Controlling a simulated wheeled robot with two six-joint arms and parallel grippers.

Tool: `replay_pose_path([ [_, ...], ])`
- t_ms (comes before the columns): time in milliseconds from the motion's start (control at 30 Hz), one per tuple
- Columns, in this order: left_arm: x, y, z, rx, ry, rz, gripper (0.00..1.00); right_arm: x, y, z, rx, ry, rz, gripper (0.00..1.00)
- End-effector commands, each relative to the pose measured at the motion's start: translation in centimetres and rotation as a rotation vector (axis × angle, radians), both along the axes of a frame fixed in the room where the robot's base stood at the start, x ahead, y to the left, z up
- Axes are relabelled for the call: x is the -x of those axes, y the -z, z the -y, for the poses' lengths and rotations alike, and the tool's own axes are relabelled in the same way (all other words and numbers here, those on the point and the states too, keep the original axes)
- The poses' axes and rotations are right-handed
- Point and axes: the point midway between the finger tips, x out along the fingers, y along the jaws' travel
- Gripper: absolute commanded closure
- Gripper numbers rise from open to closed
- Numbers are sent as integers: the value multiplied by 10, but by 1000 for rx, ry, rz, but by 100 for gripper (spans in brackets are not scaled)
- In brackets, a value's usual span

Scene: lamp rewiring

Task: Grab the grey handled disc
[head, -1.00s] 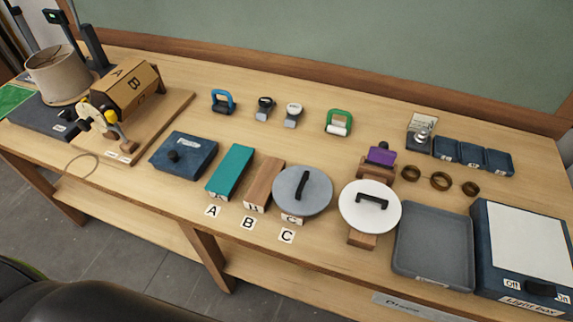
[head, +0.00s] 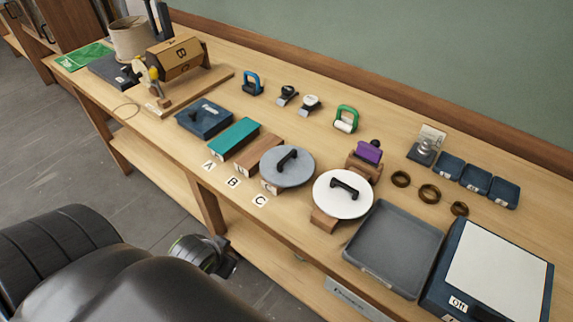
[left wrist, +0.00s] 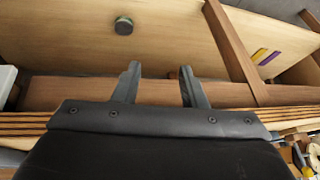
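The grey disc (head: 300,170) with a black bar handle (head: 287,159) lies on a block near the front edge of the bench, behind the label C (head: 260,201). A white disc (head: 336,205) with a similar black handle is just right of it. My left arm comes in at the lower left of the head view, its end below the bench's front edge and apart from the disc. In the left wrist view my left gripper (left wrist: 159,78) has its two fingers apart with nothing between them. The grey disc is not recognisable there. My right gripper is not in view.
A teal block (head: 234,137), a wooden block (head: 260,151) and a navy box (head: 204,118) stand left of the disc. A grey tray (head: 393,250) and a light box (head: 500,265) are to the right. The bench's front edge and lower shelf (head: 260,250) are near my left arm.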

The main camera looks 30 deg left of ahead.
Motion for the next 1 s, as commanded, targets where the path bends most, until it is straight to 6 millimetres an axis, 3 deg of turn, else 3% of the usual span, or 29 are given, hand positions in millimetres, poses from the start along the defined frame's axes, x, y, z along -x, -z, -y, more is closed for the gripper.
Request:
replay_pose_path([
  [33, -14, -28, -9, -25, 18, 94, 62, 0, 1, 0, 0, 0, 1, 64],
  [200, -64, -86, -23, -14, 73, 376, 62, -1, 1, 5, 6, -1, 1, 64],
  [400, -109, -139, -23, 69, 162, 626, 62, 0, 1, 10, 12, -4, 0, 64],
  [500, -120, -155, -20, 108, 196, 693, 62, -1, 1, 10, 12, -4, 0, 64],
  [667, -131, -164, -18, 141, 216, 737, 62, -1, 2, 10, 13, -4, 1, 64],
  [1000, -184, -143, -13, 146, 212, 740, 62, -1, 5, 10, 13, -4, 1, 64],
])
